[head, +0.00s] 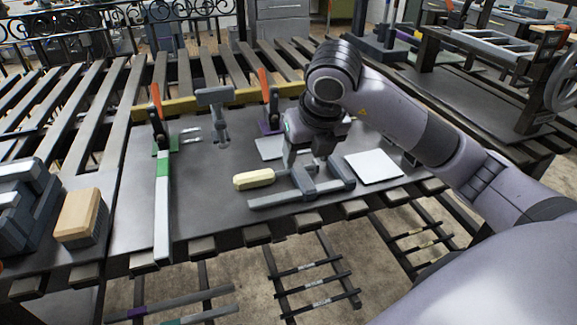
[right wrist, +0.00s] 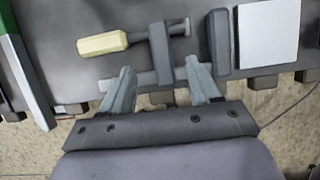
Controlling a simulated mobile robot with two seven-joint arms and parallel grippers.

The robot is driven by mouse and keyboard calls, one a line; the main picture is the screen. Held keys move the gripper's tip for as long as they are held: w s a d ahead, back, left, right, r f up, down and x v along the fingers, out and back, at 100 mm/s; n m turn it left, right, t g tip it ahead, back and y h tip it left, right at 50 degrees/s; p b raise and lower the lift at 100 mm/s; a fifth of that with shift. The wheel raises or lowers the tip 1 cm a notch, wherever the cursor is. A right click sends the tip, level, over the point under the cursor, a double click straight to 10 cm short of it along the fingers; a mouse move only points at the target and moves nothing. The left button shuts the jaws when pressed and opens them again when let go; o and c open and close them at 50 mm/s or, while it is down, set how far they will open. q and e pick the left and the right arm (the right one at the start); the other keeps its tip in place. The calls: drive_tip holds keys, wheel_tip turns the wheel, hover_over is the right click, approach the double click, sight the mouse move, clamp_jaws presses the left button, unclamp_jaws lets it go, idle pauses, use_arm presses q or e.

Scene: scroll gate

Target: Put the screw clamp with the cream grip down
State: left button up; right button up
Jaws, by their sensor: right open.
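The screw clamp with the cream grip (head: 254,179) lies on the grey metal table top, its grey bar (head: 300,195) near the front edge. In the right wrist view its cream grip (right wrist: 103,44) points left and its grey sliding arm (right wrist: 161,54) stands between my fingertips. My right gripper (head: 305,160) is above the clamp, fingers apart. In the right wrist view the open gripper (right wrist: 165,80) has one finger on each side of the sliding arm, and I see no grip on it. My left gripper is not in view.
A pale square plate (head: 374,167) lies right of the clamp. A green and white bar (head: 163,205) lies to the left. Orange-handled toggle clamps (head: 157,110) and another grey clamp (head: 216,105) stand by a yellow rail (head: 185,104). A wooden-topped block (head: 83,215) sits far left.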

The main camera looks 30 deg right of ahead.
sight(302, 174)
drive_tip(key=shift+s+x, duration=0.15)
drive_tip(key=shift+x, duration=1.6)
drive_tip(key=shift+s+x, duration=0.1)
drive_tip(key=shift+x, duration=1.65)
drive_tip(key=shift+f, duration=0.1)
clamp_jaws()
